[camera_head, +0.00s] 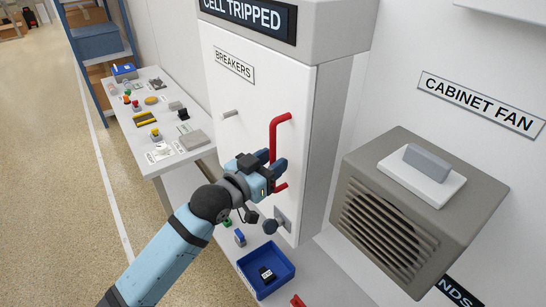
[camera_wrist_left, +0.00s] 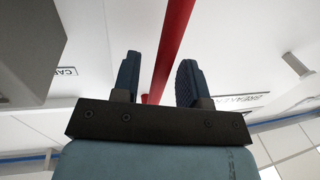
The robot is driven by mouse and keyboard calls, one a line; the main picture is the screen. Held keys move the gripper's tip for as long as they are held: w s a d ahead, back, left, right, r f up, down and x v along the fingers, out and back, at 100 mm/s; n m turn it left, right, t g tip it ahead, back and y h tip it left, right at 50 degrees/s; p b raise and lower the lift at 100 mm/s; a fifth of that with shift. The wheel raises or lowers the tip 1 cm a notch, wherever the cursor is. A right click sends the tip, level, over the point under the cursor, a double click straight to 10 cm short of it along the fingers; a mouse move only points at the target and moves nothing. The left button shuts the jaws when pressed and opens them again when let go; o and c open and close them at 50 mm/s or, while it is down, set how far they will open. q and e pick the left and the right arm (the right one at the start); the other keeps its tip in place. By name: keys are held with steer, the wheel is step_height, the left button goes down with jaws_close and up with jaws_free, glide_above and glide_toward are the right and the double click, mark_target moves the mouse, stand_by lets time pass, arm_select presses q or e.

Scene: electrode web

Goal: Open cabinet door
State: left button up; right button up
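The white cabinet door (camera_head: 240,100), labelled BREAKERS, is shut on a tall cabinet under a CELL TRIPPED sign. A red bar handle (camera_head: 274,138) stands upright on the door's right part. My left gripper (camera_head: 273,164) is at the handle's lower half. In the left wrist view, its two dark fingers (camera_wrist_left: 158,82) are apart. The red handle (camera_wrist_left: 172,50) runs up between them, nearer the right finger, with a gap to the left finger. The handle's lower part is partly hidden by the gripper in the head view. My right gripper is not in view.
A grey fan box (camera_head: 400,220) juts out at the right. A blue bin (camera_head: 284,284) holding a dark item sits on the low shelf below. A grey peg (camera_head: 230,113) sticks out on the door's left. A side table (camera_head: 126,118) with small parts stands left.

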arm_select(q)
steer(key=shift+w+d, duration=0.2)
steer(key=shift+w, duration=0.1)
jaws_close()
steer(key=shift+s+a, duration=0.1)
